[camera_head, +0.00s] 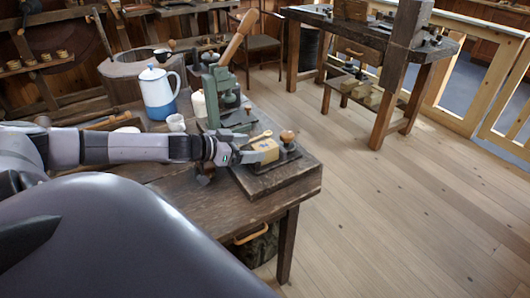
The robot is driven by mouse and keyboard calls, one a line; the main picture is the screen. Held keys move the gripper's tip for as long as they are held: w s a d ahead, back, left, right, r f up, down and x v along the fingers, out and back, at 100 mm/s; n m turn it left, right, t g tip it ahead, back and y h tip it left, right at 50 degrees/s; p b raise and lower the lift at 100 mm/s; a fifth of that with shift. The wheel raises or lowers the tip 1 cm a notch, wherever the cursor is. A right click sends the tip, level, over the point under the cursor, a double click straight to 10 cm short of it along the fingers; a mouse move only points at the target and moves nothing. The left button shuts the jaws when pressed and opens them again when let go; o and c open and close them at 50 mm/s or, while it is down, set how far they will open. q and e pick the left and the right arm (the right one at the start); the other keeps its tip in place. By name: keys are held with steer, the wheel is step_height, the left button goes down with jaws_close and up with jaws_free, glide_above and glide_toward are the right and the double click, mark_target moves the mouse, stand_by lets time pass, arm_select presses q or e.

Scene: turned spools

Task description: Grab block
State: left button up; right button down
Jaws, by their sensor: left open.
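A small light-wood block (266,150) sits near the right end of the dark wooden workbench (190,199), on a raised dark slab. My left arm reaches in from the left across the bench. My left gripper (246,155) is open, with its fingertips right at the block's left side. I cannot tell whether the fingers touch the block or reach around it. My right gripper is not in view.
A round wooden knob (287,136) on a dark base stands just right of the block. Behind are a green metal press (222,92) with a wooden handle, a white-and-blue jug (158,92) and a small white cup (176,122). The floor right of the bench is clear.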

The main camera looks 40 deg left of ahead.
mark_target(257, 148)
arm_select(q)
steer(key=shift+w+f, duration=0.15)
steer(key=shift+w, duration=0.2)
steer(key=shift+w+d, duration=0.15)
steer(key=shift+x, duration=1.45)
steer(key=shift+w+d+f+p, duration=0.35)
steer(key=shift+w+f, duration=0.2)
steer(key=shift+w, duration=0.2)
steer(key=c, duration=1.1)
